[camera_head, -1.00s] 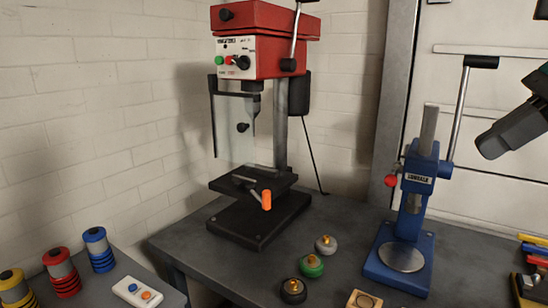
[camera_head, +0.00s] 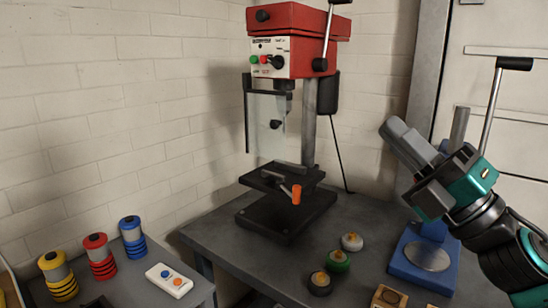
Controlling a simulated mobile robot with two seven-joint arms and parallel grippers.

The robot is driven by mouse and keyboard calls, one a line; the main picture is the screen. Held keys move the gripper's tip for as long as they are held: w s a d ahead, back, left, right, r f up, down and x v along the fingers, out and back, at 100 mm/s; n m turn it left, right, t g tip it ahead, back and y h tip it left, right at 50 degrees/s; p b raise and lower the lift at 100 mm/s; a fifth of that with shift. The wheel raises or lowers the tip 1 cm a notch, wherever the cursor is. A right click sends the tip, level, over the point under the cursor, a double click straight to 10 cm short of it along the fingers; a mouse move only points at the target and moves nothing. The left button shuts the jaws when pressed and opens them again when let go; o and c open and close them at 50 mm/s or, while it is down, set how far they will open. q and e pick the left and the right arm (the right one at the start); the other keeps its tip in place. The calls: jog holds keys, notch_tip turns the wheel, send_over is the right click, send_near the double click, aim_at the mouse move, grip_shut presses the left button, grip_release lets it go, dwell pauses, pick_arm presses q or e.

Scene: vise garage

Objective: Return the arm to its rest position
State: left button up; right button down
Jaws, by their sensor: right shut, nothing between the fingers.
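My right arm comes in from the right edge. Its gripper (camera_head: 396,132) is shut and empty, raised in front of the blue arbor press (camera_head: 428,256), with its grey fingers pointing up and left. The gripper and arm hide much of the press's column; its round plate and raised lever (camera_head: 494,100) show. My left gripper is not in view.
A red drill press (camera_head: 298,42) stands on the grey bench. Grey, green and black knobs (camera_head: 338,261) sit in front of it, near a wooden block (camera_head: 389,297). At left are yellow, red and blue ringed cylinders (camera_head: 101,257) and a white button box (camera_head: 169,280).

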jog(key=d+f+m+g+h, duration=0.1)
jog(key=d+f+m+h, duration=0.3)
jog(key=f+m+h, duration=0.7)
jog(key=d+f+m+h, duration=0.3)
jog(key=f+m+h, duration=0.5)
jog(key=f+m, duration=0.5)
jog(key=s+a+f+m+g+y, duration=0.1)
jog(key=s+a+f+m+g, duration=0.1)
jog(key=s+f+g, duration=0.6)
jog(key=s+a+f+m+g, duration=0.1)
jog(key=s+f+m+g, duration=0.3)
jog(key=s+f, duration=0.8)
jog(key=w+a+f+n+t+y, duration=0.1)
jog(key=w+a+f+n+t, duration=0.1)
jog(key=w+f+t, duration=0.3)
notch_tip(320, 180, down, 2)
jog(key=shift+w+a+f+t+y, duration=0.15)
jog(key=shift+w+a+t+y, duration=0.2)
jog(key=shift+t, duration=0.45)
